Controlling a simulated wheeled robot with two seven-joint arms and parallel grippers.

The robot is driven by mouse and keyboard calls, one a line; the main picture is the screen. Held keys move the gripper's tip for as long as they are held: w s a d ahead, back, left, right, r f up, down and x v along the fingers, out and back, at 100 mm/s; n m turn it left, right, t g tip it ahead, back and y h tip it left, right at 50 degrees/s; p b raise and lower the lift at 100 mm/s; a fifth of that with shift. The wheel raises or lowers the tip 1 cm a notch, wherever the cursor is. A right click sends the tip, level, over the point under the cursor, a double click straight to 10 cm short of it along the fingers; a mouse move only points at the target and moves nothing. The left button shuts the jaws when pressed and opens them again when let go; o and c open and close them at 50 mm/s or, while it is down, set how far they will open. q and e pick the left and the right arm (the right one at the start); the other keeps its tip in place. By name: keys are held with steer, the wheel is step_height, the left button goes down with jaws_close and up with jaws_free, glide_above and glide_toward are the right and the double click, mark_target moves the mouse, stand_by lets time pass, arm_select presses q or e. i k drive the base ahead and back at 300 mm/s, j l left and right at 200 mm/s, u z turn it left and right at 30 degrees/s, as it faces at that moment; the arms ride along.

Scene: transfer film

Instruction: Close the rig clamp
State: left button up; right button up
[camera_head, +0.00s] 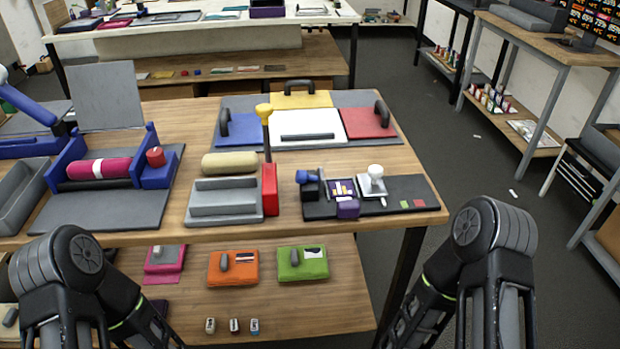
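No part is labelled as the rig clamp, so I cannot tell for certain which one it is. A grey tray-like fixture (224,204) sits at the middle front of the wooden table, with a beige roll (230,163) at its back. At its right side is a red block (269,190). A dark upright lever with a yellow knob (264,111) rises behind the red block. To the left, a blue-ended stand (158,175) holds a magenta roll with a white band (98,169) and has a red knob (156,156). Only my arm links show at the bottom corners; both grippers are out of view.
A dark board (404,190) with small blue, purple and white devices lies at the table's right front. Behind are red, blue, yellow and white panels with black handles (299,87). An orange block (233,267) and a green block (302,263) lie on the lower shelf.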

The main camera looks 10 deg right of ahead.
mark_target(301, 177)
steer(key=u, duration=1.85)
steer(key=k+l, duration=0.65)
steer(key=l, duration=0.25)
